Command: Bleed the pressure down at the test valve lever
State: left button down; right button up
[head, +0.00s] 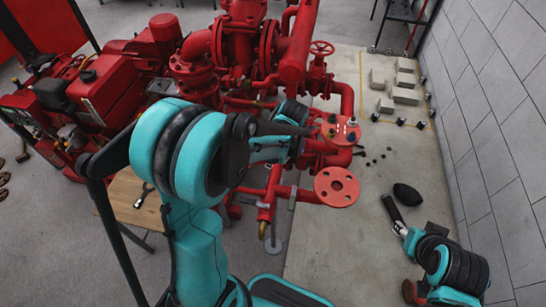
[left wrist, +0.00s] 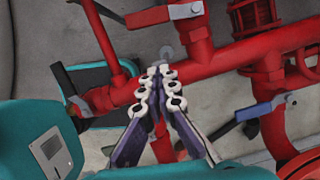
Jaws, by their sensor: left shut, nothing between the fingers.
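In the left wrist view, my left gripper (left wrist: 162,74) is shut and empty, its white-jointed fingers together over the red pipework. I cannot tell which one is the test valve lever. In the head view, my left gripper (head: 290,128) is partly hidden by its own wrist, over the red pipes. My right arm (head: 450,268) is low at the right; its jaws are unclear.
A red flange (head: 337,187) sticks out to the right of the pipes, and a red handwheel (head: 321,48) stands behind. A red engine (head: 85,90) is at the left. Grey blocks (head: 405,95) lie on the floor near the tiled wall (head: 500,110).

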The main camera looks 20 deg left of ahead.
pick_arm(q)
jog(key=a, duration=0.2)
jog(key=a+f+b, duration=0.1)
jog(key=a, duration=0.1)
jog(key=shift+s+a+f, duration=0.1)
jog(key=shift+s+a, duration=0.05)
jog(key=shift+s, duration=0.05)
jog(key=shift+s+a+m, duration=0.2)
jog(key=shift+a+m, duration=0.1)
jog(key=shift+m, duration=0.3)
jog(key=a+m, duration=0.1)
jog(key=m, duration=0.1)
jog(key=a+m+t, duration=0.1)
jog(key=m, duration=0.1)
jog(key=shift+s+a+m, duration=0.25)
jog(key=shift+s+m, duration=0.05)
jog(key=shift+s, duration=0.1)
jog(key=shift+a, duration=0.4)
dwell(0.5)
